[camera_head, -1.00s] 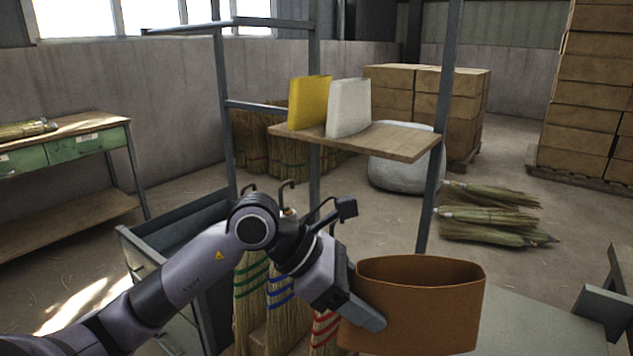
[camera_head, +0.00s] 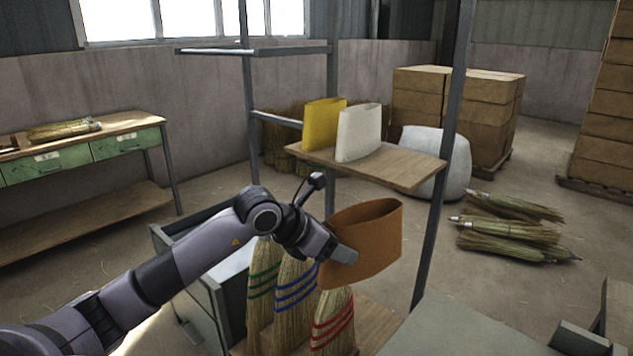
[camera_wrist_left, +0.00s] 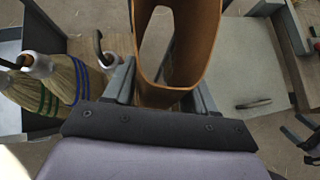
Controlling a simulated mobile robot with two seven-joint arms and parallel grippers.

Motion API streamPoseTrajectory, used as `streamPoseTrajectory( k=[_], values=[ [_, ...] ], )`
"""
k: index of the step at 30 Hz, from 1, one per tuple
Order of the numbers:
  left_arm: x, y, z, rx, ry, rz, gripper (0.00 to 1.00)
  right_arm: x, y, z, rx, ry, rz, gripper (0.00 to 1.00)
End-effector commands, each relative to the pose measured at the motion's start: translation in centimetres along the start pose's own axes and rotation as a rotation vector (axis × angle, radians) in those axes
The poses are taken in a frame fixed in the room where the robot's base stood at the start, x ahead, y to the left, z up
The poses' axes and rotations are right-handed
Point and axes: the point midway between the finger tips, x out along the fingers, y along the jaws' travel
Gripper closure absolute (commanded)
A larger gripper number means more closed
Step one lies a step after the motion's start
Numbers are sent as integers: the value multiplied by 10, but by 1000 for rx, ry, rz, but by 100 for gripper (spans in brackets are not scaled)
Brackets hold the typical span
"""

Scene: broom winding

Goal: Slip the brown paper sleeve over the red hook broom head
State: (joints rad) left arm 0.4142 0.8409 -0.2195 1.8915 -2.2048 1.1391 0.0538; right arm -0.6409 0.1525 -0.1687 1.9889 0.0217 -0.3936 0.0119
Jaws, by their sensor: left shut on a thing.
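The brown paper sleeve (camera_head: 368,250) is an open oval band, held tilted in the air. My left gripper (camera_head: 343,254) is shut on its left wall. In the left wrist view the sleeve (camera_wrist_left: 200,40) stands between the fingers (camera_wrist_left: 165,95) with its opening showing. The broom with red bands (camera_head: 332,326) stands upright just under the sleeve in the head view. Its upper end and hook are hidden there behind the sleeve. A dark hook (camera_wrist_left: 97,42) shows outside the sleeve, to its left, in the wrist view; I cannot tell for certain whose it is. My right gripper is not in view.
A green-banded broom (camera_head: 262,290) and a blue-banded broom (camera_head: 296,290) stand close to the left. A wooden shelf (camera_head: 410,170) with a yellow sleeve (camera_head: 322,124) and a white sleeve (camera_head: 358,132) is behind. A metal post (camera_head: 440,170) rises to the right.

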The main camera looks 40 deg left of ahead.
Motion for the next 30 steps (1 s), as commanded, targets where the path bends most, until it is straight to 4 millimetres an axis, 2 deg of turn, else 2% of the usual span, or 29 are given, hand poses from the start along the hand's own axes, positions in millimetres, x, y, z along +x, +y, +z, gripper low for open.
streamPoseTrajectory(
  k=[1, 4, 6, 10, 15, 30],
  values=[
    [-10, 17, 17, -36, 0, 45, 64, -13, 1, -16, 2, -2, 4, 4],
    [-13, 45, 26, -98, 1, 118, 64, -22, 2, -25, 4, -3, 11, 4],
    [-16, 60, 30, -131, 0, 156, 64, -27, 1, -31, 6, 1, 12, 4],
    [-18, 78, 33, -169, 1, 201, 64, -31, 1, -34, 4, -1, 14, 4],
    [-16, 84, 32, -184, 0, 218, 64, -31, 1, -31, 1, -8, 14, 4],
    [-11, 84, 25, -182, -1, 217, 64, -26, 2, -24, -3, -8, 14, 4]
  ],
)
